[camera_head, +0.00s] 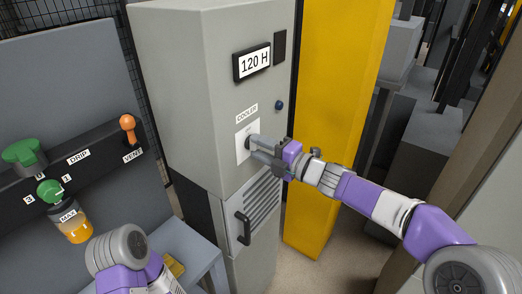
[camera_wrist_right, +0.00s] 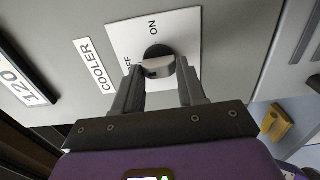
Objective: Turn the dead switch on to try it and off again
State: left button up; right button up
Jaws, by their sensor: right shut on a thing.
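The switch is a round knob with a dark base and a grey grip, seen in the right wrist view (camera_wrist_right: 158,60). It sits on a white plate (camera_wrist_right: 186,30) marked ON and OFF, beside a COOLER label (camera_wrist_right: 95,67) on the grey cabinet (camera_head: 185,105). My right gripper (camera_wrist_right: 160,76) is shut on the knob, one finger on each side. In the head view the right gripper (camera_head: 256,146) reaches the plate from the right and hides most of the knob. I cannot tell which mark the knob points to. Of my left arm only links show at bottom left.
The cabinet also carries a "120 H" display (camera_head: 253,62), a small dark blue button (camera_head: 278,105) and a handle (camera_head: 243,228) beside a vent. At left is a panel with a green DRIP knob (camera_head: 22,153), an orange VENT lever (camera_head: 128,124) and an amber jar (camera_head: 75,230). A yellow post (camera_head: 335,110) stands right.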

dwell(0.3)
jog(key=o, duration=1.1)
jog(key=shift+c, duration=0.2)
jog(key=shift+d, duration=0.1)
jog(key=v, duration=0.7)
jog(key=shift+s+d+p, duration=0.15)
jog(key=shift+s+p, duration=0.05)
jog(key=shift+p, duration=0.1)
